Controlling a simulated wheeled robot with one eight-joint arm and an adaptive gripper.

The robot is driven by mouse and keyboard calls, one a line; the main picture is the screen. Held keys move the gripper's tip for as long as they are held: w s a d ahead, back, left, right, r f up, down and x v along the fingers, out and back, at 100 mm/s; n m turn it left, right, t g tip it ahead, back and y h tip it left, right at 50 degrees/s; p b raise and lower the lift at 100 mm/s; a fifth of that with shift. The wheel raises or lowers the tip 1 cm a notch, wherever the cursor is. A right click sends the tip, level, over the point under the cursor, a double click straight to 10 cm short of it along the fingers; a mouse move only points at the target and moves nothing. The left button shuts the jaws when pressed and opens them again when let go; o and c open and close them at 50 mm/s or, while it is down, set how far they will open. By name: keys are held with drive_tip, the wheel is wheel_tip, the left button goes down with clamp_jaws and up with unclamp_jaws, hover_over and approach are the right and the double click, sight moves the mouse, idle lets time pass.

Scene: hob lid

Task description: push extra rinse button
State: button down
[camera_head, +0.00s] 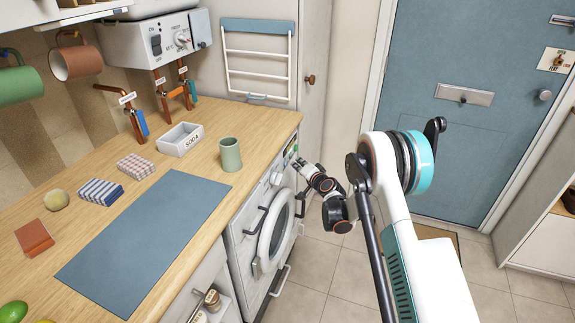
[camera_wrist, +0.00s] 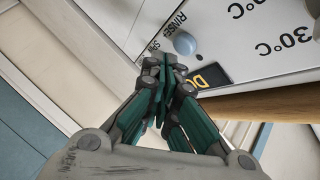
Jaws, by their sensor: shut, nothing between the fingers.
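The washing machine (camera_head: 247,243) stands under the wooden counter, with its control panel (camera_head: 290,150) just below the counter edge. In the wrist view a round blue-grey button (camera_wrist: 184,43) sits on the white panel beside printing that reads "RINSE"; any word before it is not legible. My gripper (camera_wrist: 166,72) is shut and empty, its green fingers together. Its tips appear just below the button in the picture; I cannot tell whether they touch the panel. In the head view the end of my arm is close to the panel, and the fingertips are hard to make out.
A dark display (camera_wrist: 208,77) with yellow letters lies right of my fingertips. The wooden counter (camera_head: 265,127) overhangs the panel, with a green cup (camera_head: 230,155) near its edge. The round washer door (camera_head: 275,232) is below.

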drive_tip(key=shift+w+a, duration=0.1)
drive_tip(key=shift+a, duration=0.15)
drive_tip(key=shift+w+a, duration=0.15)
drive_tip(key=shift+a, duration=0.35)
idle(0.8)
drive_tip(key=shift+d, duration=0.1)
drive_tip(key=shift+s+d, duration=0.35)
drive_tip(key=shift+d, duration=0.45)
drive_tip(key=s+d, duration=0.2)
drive_tip(key=d, duration=0.3)
drive_tip(key=shift+d, duration=0.35)
